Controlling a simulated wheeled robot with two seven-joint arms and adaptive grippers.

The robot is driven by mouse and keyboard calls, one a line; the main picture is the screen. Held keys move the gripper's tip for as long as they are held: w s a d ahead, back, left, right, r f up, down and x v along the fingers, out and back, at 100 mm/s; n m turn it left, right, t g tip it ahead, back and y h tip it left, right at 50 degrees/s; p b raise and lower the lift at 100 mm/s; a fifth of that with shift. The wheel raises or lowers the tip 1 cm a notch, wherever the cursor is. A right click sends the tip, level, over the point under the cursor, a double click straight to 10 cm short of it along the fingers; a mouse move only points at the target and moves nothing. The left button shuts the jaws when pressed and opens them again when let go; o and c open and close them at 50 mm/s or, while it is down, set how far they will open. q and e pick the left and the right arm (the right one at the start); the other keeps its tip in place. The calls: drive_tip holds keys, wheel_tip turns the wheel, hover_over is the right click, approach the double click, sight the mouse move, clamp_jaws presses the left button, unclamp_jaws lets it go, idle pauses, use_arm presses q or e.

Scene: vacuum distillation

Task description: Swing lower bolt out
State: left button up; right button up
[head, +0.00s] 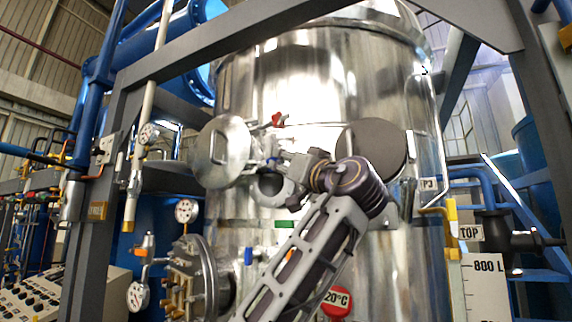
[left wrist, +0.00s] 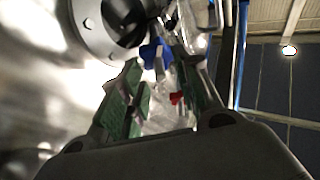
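A blue knob (left wrist: 155,55), which looks like the lower bolt's, shows beyond my fingers in the left wrist view, beside a round metal port (left wrist: 105,25). A red knob (left wrist: 177,98) shows between the fingers, farther off; in the head view the red knob (head: 278,119) is above my gripper. My left gripper (head: 276,166) is at the port on the tank front, beside the round metal lid (head: 222,150). In the left wrist view its green-padded fingers (left wrist: 155,88) are apart, with no object visibly clamped. The bolt shaft is hard to make out. My right gripper is out of view.
The shiny tank (head: 310,85) fills the middle. A dark disc (head: 375,150) sits right of the gripper. A grey frame post (head: 112,190), gauges (head: 186,210) and a flanged fitting (head: 195,275) are at left. A yellow-topped pipe (head: 452,220) is at right.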

use_arm(q)
drive_tip(key=v, duration=1.1)
drive_tip(key=shift+s+d+f, duration=0.15)
drive_tip(key=shift+s+f, duration=0.05)
drive_tip(key=shift+s, duration=0.1)
